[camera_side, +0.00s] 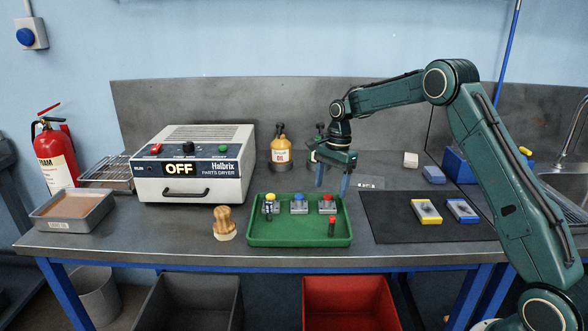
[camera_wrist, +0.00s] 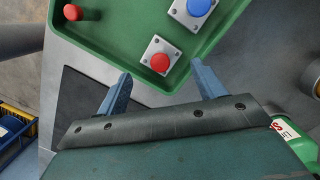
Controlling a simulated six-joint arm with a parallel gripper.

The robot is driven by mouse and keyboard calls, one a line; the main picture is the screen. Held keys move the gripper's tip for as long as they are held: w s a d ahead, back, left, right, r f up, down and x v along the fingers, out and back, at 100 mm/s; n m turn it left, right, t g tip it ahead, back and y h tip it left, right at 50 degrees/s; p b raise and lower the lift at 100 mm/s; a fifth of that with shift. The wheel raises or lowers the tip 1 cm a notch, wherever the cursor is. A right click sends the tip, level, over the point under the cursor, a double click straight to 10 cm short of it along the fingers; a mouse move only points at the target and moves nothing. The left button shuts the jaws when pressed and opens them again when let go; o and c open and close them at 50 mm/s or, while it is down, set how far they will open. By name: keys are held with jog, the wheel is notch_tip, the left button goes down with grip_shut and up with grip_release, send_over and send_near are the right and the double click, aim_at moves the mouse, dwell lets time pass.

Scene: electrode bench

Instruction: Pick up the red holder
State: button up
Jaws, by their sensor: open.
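The red holder (camera_side: 326,207), a grey block with a red knob, sits at the back right inside the green tray (camera_side: 257,236). In the wrist view the red holder (camera_wrist: 160,62) shows from above as a square grey plate with a round red knob, near the tray's edge. My gripper (camera_side: 332,184) is above the tray's back right edge, open and empty. In the wrist view my gripper's (camera_wrist: 161,74) fingers point toward the red holder, one on each side of it in the picture, apart from it.
A blue-knobbed holder (camera_side: 299,207) and a yellow-knobbed holder (camera_side: 270,207) stand left of it. A red-topped peg (camera_side: 332,226) stands in front of it. The parts dryer (camera_side: 190,175) and a yellow bottle (camera_side: 281,154) are left; a dark mat (camera_side: 392,226) with two blocks is right.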

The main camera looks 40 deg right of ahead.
aim_at(328, 195)
jog(key=shift+a+f, duration=0.25)
jog(key=shift+f, duration=1)
jog(key=shift+a+f, duration=0.25)
jog(key=shift+f, duration=1)
jog(key=shift+w, duration=0.1)
jog(key=c, duration=0.8)
jog(key=shift+c, duration=0.2)
jog(key=shift+r, duration=0.1)
jog(key=shift+r, duration=4.95)
